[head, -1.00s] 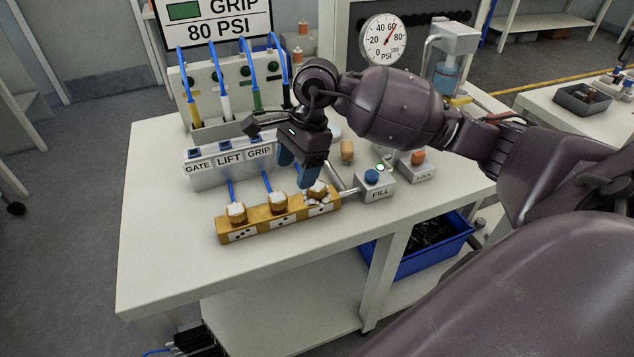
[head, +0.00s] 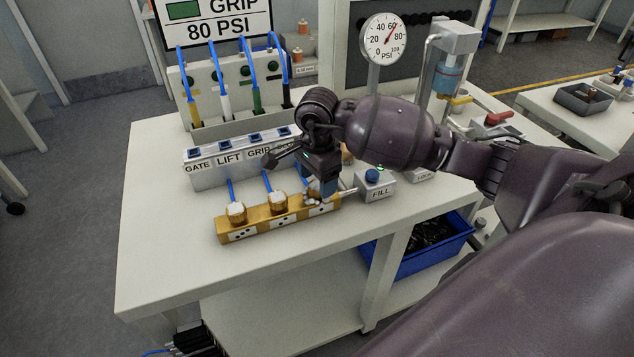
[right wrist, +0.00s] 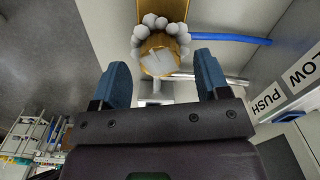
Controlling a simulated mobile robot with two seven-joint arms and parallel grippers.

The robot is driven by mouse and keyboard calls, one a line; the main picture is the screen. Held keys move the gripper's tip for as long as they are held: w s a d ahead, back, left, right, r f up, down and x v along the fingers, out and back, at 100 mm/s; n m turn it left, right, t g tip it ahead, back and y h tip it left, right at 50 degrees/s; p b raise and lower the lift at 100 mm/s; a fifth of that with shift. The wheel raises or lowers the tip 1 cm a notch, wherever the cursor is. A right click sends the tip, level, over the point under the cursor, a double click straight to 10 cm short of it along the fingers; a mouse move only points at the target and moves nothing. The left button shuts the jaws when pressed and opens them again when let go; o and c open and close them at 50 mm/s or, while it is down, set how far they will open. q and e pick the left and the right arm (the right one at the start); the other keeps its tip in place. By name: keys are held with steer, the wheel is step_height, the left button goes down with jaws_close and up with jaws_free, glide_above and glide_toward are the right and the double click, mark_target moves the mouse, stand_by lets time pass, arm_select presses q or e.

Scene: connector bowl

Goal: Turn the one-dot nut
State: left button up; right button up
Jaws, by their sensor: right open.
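A brass block (head: 248,229) on the white table carries three nuts and dotted labels. The left nut (head: 236,211) and the middle nut (head: 278,200) each have a blue hose behind them. The right-end nut is mostly hidden by my right gripper (head: 319,187) in the head view; its label's dots are too small to count surely. The right wrist view shows a nut (right wrist: 158,60) ringed by pale bubble-like blobs (right wrist: 150,21). My right gripper's blue fingers (right wrist: 163,75) are open, apart on either side below this nut, with nothing held. My left gripper is not in view.
The GATE, LIFT and GRIP box (head: 235,160) stands close behind the block. The blue-buttoned FILL box (head: 375,184) is just right of my gripper. A pressure gauge (head: 384,39) stands behind. The table's front left (head: 165,255) is clear.

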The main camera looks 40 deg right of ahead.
steer(key=shift+f, duration=0.75)
steer(key=c, duration=0.9)
steer(key=shift+c, duration=0.2)
